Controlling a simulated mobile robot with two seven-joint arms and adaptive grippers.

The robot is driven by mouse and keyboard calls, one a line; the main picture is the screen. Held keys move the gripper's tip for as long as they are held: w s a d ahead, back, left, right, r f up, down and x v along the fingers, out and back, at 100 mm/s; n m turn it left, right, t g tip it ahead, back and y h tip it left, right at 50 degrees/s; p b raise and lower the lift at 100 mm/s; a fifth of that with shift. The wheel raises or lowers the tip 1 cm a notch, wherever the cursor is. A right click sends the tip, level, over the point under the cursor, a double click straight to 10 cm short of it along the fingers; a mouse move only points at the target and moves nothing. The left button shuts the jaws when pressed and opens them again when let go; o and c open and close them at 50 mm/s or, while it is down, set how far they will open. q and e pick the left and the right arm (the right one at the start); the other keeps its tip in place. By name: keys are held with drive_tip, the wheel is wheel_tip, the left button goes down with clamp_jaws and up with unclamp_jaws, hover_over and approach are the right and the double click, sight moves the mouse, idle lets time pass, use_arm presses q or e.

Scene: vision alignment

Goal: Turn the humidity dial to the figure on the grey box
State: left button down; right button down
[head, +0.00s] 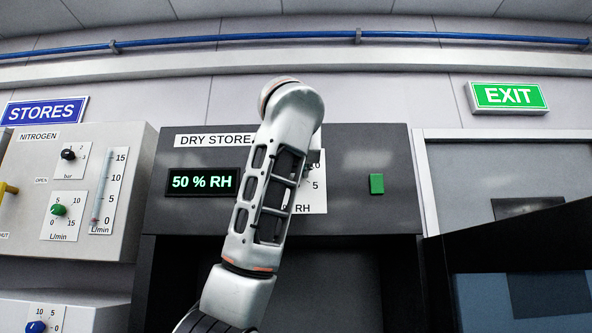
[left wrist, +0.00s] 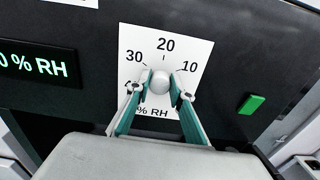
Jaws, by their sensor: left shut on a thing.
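The humidity dial has a white scale plate (left wrist: 190,52) marked 30, 20, 10 and % RH in the left wrist view. Its round pale knob (left wrist: 160,82) sits at the centre. My left gripper (left wrist: 161,85) is shut on the knob, a teal finger on each side. The fingers partly cover the lower left figure, and I cannot make out a pointer. In the head view my left arm hides most of the scale plate (head: 315,203). A lit display (head: 203,182) on the dark grey dry store front (head: 345,150) reads 50 % RH. My right gripper is not in view.
A green button (head: 376,184) is right of the dial. A light grey nitrogen panel (head: 120,155) with knobs and a tube gauge is at left. A blue-knobbed dial (head: 36,326) is at lower left. A green EXIT sign (head: 508,97) hangs upper right.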

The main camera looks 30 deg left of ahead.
use_arm(q)
drive_tip(key=n+b, duration=0.1)
drive_tip(key=n, duration=1)
drive_tip(key=shift+a+n, duration=0.1)
drive_tip(key=shift+n, duration=0.2)
drive_tip(key=shift+s, duration=0.1)
idle(0.4)
drive_tip(key=c, duration=1.8)
unclamp_jaws()
drive_tip(key=v, duration=1.2)
drive_tip(key=shift+s, duration=0.1)
